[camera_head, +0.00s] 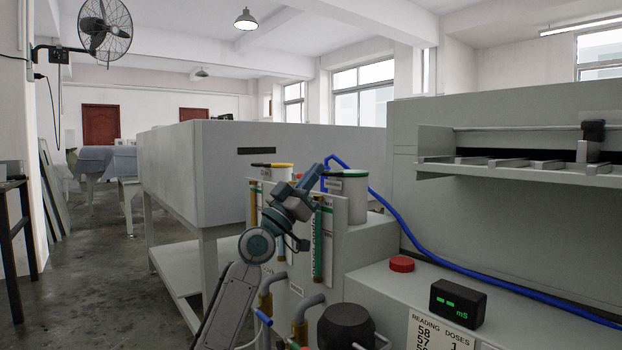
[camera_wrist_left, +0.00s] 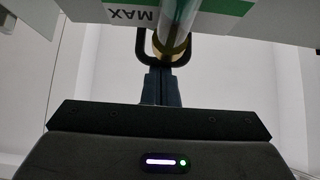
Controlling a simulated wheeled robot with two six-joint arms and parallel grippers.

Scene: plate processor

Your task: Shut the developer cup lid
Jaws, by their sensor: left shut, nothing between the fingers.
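Two white cups stand side by side on the front unit. The right cup (camera_head: 347,200) has a green top (camera_head: 347,173) with a dark handle sticking out to its left. The left cup (camera_head: 281,175) has a yellow top (camera_head: 281,165), also with a dark handle. Both tops look flat; I cannot read which cup is the developer one. My left gripper (camera_head: 314,172) is shut and empty, close to the left side of the green-topped cup. In the left wrist view its closed fingers (camera_wrist_left: 160,86) lie just below a black bracket and a sight tube (camera_wrist_left: 172,35). My right gripper is out of view.
A green-and-white MAX label panel (camera_wrist_left: 125,14) is close to the fingers. A blue hose (camera_head: 400,222) runs from behind the cups to the right. A red button (camera_head: 402,264) and a meter (camera_head: 458,303) sit on the right ledge.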

